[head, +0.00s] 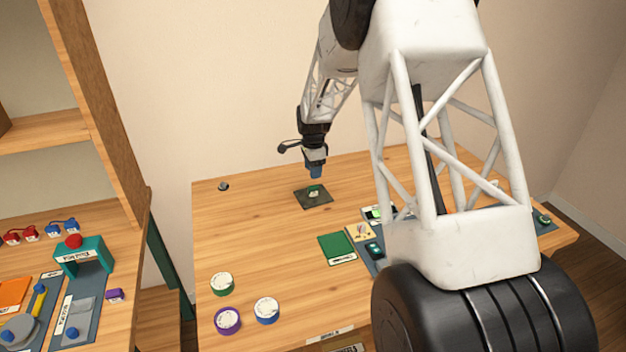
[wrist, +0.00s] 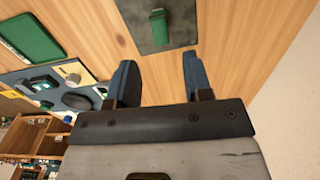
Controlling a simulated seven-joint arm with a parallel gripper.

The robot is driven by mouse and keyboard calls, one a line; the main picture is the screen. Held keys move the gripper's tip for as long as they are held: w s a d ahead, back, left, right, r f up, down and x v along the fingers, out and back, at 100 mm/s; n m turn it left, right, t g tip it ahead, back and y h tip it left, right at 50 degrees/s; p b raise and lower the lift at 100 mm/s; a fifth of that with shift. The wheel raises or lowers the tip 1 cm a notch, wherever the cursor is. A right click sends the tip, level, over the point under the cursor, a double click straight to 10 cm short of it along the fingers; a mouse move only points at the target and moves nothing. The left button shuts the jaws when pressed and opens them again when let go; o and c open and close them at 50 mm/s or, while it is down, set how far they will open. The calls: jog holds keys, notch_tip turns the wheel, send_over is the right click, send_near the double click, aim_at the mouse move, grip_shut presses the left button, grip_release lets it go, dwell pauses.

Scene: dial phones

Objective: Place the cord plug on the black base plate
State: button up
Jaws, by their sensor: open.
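The black base plate (head: 318,204) lies flat on the wooden table below my gripper (head: 315,175). A small green piece with a pale part, which looks like the cord plug (head: 314,191), lies on the plate. In the wrist view the green piece (wrist: 160,27) rests on the dark plate (wrist: 184,25), beyond my fingertips. My gripper (wrist: 157,58) is open, with its two blue fingers apart and nothing between them. It is above the plate and apart from the green piece.
A green board (head: 337,246) and a blue-grey mat with small parts lie right of and nearer than the plate. Green (head: 222,284), purple (head: 227,321) and blue (head: 267,310) dials stand at front left. The table left of the plate is mostly clear.

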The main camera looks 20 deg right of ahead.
aim_at(313, 187)
jog(key=shift+r, duration=1.8)
jog(key=shift+r, duration=0.1)
jog(key=s+a+r+n+t, duration=0.1)
jog(key=s+a+r+n, duration=0.3)
jog(key=s+r, duration=0.6)
jog(key=s+a+r+n, duration=0.45)
jog(key=s+r, duration=0.25)
jog(key=s, duration=0.8)
jog(key=s+a+n+t, duration=0.1)
jog(key=s+a+n, duration=0.2)
jog(key=s+n, duration=0.6)
jog(key=shift+s+r+t, duration=0.15)
jog(key=shift+s+t, duration=0.15)
jog(key=shift+s, duration=8.45)
